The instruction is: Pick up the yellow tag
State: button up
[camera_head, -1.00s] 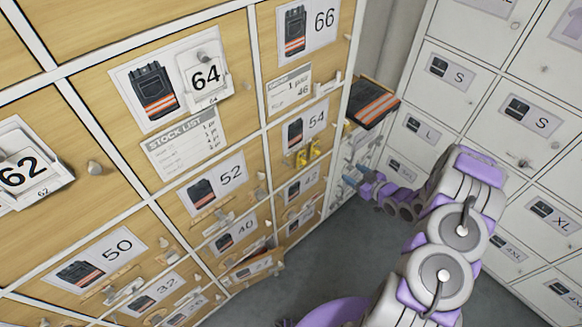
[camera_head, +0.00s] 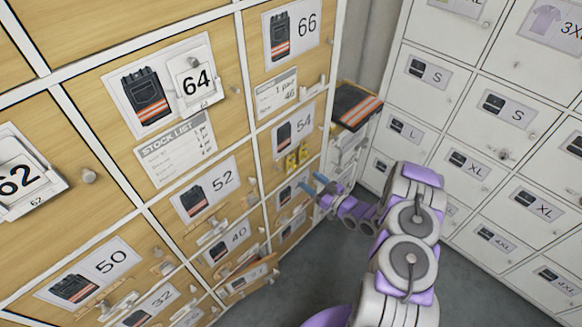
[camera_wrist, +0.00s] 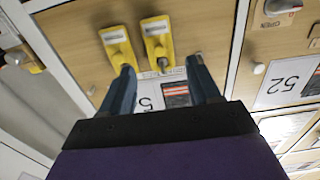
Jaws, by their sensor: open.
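Two yellow tags hang side by side on the wooden front of drawer 54 in the head view, a left one (camera_head: 291,163) and a right one (camera_head: 304,154). In the wrist view they show large near the top, one at left (camera_wrist: 118,46) and one near the middle (camera_wrist: 157,42), each with a pale label strip. My gripper (camera_head: 314,184) is open and empty, just below and right of the tags. In the wrist view my gripper (camera_wrist: 161,68) has its blue fingers apart, pointing at the drawer front. The middle tag lies between the finger lines, ahead of the tips.
Wooden drawers (camera_head: 140,180) with knobs and number cards fill the left. A lower drawer (camera_head: 248,277) stands partly open. A dark folded garment with orange stripes (camera_head: 355,107) lies beyond the cabinet end. White lockers (camera_head: 470,110) stand at right. Grey floor (camera_head: 465,290) is clear.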

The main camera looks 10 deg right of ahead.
aim_at(295, 168)
jog(key=b+x, duration=0.1)
jog(key=x, duration=0.4)
jog(key=shift+w+r, duration=0.1)
jog(key=shift+w, duration=0.1)
jog(key=shift+r+b+x, duration=0.1)
jog(key=shift+b+x, duration=0.25)
jog(key=shift+x, duration=0.75)
jog(key=shift+r+b+x, duration=0.15)
jog(key=shift+b+x, duration=0.2)
jog(key=shift+x, duration=0.75)
